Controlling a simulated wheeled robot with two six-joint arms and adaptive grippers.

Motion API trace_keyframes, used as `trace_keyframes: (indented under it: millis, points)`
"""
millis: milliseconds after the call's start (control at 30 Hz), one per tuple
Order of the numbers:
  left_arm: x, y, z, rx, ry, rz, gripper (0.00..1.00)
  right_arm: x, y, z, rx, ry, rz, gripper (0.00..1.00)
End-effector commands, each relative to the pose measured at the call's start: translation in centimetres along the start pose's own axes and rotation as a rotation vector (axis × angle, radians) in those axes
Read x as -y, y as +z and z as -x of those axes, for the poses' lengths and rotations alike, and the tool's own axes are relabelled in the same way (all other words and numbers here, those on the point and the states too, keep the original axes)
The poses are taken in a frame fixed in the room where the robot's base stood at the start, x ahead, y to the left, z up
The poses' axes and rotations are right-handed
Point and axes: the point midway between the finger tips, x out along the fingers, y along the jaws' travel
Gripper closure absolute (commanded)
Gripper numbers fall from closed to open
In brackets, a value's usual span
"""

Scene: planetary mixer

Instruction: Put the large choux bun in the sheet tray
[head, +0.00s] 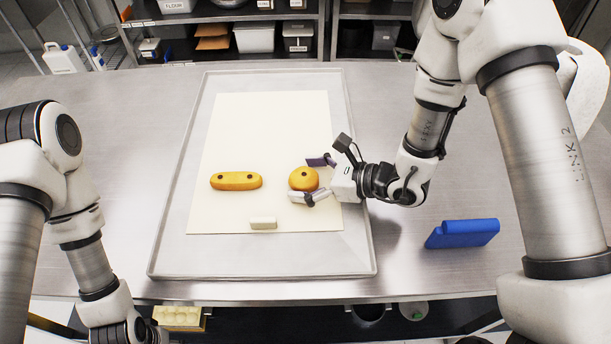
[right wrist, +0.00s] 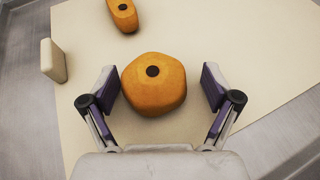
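The large choux bun (head: 303,179), round and golden with a dark spot on top, sits on the pale sheet lining the sheet tray (head: 190,255), right of its middle. In the right wrist view the bun (right wrist: 153,84) lies between the fingers of my right gripper (right wrist: 164,88). These fingers are open, with a gap on both sides of the bun. In the head view my right gripper (head: 318,179) reaches in from the right, low over the tray. My left arm is at the lower left; its fingers are out of the picture.
A long golden éclair (head: 236,181) with dark spots lies on the sheet left of the bun. A small cream block (head: 263,223) stands near the sheet's front edge. A blue object (head: 462,233) lies on the steel table (head: 440,270) right of the tray.

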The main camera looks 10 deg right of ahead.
Motion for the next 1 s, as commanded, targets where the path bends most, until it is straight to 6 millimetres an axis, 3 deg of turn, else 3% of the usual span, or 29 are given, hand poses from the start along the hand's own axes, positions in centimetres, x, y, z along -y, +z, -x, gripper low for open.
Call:
trace_keyframes:
  millis: [367, 800, 1000]
  points:
    - [0.0, 0.0, 0.3, 0.000, 0.000, 0.000, 0.41, 0.1, 0.3, 0.5, 0.001, -0.003, -0.003, 0.11]
    - [0.0, 0.0, -0.3, 0.000, 0.000, 0.000, 0.41, 0.2, 0.5, 8.7, 0.007, -0.007, -0.006, 0.11]
    - [0.0, 0.0, 0.2, 0.000, 0.000, 0.000, 0.41, 0.2, 0.5, 11.3, 0.004, -0.005, -0.004, 0.11]
